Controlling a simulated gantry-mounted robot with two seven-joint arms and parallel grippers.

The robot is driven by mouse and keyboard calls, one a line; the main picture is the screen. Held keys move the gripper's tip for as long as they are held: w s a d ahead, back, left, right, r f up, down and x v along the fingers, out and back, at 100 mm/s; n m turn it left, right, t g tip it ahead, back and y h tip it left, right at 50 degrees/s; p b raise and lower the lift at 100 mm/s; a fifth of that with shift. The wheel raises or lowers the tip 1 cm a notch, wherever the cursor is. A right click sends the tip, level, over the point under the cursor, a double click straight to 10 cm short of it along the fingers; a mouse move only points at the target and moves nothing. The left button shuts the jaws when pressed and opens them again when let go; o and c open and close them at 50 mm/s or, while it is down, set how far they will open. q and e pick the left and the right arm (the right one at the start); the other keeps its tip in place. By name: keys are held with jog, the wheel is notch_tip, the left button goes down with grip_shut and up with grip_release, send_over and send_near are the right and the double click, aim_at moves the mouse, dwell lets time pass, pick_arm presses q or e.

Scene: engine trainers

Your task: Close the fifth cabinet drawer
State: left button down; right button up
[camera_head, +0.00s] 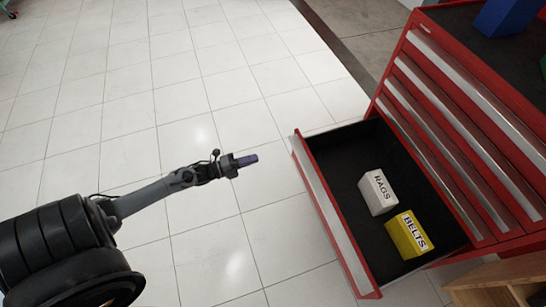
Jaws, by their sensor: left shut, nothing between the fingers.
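The red cabinet (408,62) stands at the right with several shut drawers, each with a long silver handle strip. One low drawer (330,214) is pulled out to the left, with a red front and a dark inside. Drawers above it are shut; I cannot tell its number for sure. In it lie a white box marked RAGS (377,192) and a yellow box marked BELTS (408,235). My left gripper (248,160) is shut and empty, in front of the drawer's far left corner and apart from it. My right gripper is not in view.
A blue object (505,17) sits on the cabinet's dark top. A wooden piece (503,283) stands at the bottom right, close to the cabinet. The white tiled floor (165,95) left of the drawer is clear. A dark strip crosses the floor behind the drawer.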

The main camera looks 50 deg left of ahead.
aim_at(293, 147)
pick_arm(q)
jog(key=b+x, duration=0.5)
jog(key=x, duration=0.8)
jog(key=shift+w+d, duration=0.1)
jog(key=shift+w, duration=0.3)
jog(key=shift+w, duration=0.1)
